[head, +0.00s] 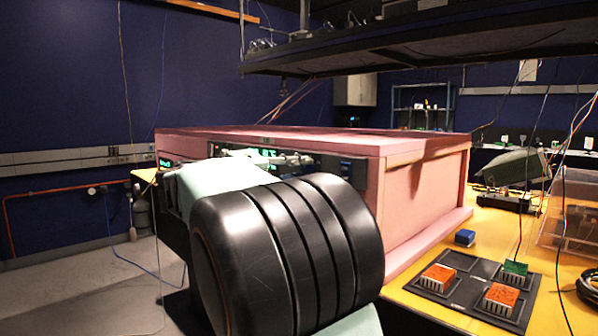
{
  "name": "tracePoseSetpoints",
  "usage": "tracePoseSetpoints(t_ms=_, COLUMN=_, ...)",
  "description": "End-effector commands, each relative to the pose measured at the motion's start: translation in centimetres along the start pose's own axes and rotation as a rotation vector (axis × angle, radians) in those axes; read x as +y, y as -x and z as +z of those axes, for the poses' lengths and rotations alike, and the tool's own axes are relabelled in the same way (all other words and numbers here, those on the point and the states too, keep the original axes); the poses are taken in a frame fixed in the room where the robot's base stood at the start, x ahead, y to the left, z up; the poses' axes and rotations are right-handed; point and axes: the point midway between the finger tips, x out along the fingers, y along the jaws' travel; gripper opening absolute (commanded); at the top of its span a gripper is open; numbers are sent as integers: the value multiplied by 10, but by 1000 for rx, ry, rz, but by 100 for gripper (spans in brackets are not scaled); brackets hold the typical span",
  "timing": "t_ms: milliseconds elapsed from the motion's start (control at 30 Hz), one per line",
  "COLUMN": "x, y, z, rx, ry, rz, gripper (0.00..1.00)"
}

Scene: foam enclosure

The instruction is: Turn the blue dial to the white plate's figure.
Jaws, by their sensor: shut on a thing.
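The pink foam enclosure (425,195) stands on the yellow table, its dark front panel (330,162) facing left. Green lit figures (268,152) show on the panel, too small to read surely. My gripper (300,159), pale grey and small in the picture, is at this panel, partly hidden behind my own arm. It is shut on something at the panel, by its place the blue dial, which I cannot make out. The white plate and its figure cannot be made out either. My black and mint arm covers the lower front of the enclosure.
A dark blue part (353,170) sits at the panel's right end. A dark shelf (400,40) hangs above.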

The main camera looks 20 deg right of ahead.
Motion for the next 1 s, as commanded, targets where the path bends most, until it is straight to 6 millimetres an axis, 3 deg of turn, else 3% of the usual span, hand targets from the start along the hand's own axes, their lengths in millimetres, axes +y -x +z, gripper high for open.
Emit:
tracePoseSetpoints(t_ms=67, x=0, y=0, z=0, rx=1, ry=0, rz=-1, gripper=0)
tracePoseSetpoints(t_ms=100, x=0, y=0, z=0, rx=1, ry=1, rz=-1, gripper=23)
tracePoseSetpoints(t_ms=233, x=0, y=0, z=0, rx=1, ry=1, rz=-1, gripper=37)
tracePoseSetpoints(t_ms=633, x=0, y=9, z=-1, rx=2, ry=1, rz=-1, gripper=37)
tracePoseSetpoints(t_ms=1000, x=-1, y=84, z=-1, rx=5, ry=1, rz=-3, gripper=37)
